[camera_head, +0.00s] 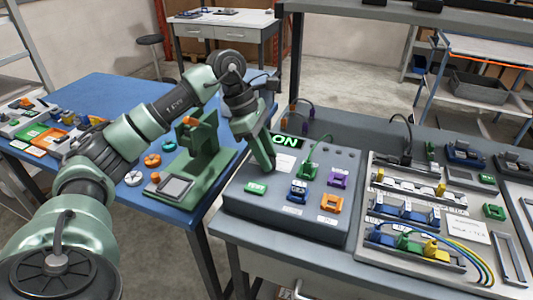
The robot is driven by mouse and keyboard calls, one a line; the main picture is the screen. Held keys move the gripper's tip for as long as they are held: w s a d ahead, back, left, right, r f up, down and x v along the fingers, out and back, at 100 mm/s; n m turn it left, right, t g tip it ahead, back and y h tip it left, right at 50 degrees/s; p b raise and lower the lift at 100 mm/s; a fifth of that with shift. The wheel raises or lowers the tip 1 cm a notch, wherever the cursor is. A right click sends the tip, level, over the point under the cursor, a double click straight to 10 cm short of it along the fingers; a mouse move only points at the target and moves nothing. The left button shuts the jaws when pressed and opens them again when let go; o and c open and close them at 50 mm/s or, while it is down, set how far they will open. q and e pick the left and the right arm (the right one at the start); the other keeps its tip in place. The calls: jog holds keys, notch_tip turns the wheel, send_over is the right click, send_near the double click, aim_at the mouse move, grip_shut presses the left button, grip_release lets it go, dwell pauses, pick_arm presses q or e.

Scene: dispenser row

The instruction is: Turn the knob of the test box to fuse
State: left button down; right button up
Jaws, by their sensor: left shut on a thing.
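The test box (270,213) is a grey box at the left end of the grey bench. My left gripper (271,167) reaches down onto the left part of the box top, below and left of the display. It is shut on what seems to be the knob, which the fingers hide. I cannot read the knob's setting. My right gripper is not in view.
A board with coloured connectors and cables (365,250) lies to the right of the box. A green press-like fixture (205,150) stands on the blue table at the left, close behind my left arm. A gap separates the blue table from the bench.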

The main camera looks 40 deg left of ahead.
pick_arm(q)
jog(key=shift+m, duration=0.5)
jog(key=c, duration=1)
grip_release()
jog(key=v, duration=0.7)
jog(key=shift+w+a+r, duration=0.1)
jog(key=shift+a+r, duration=0.05)
jog(key=shift+r, duration=0.25)
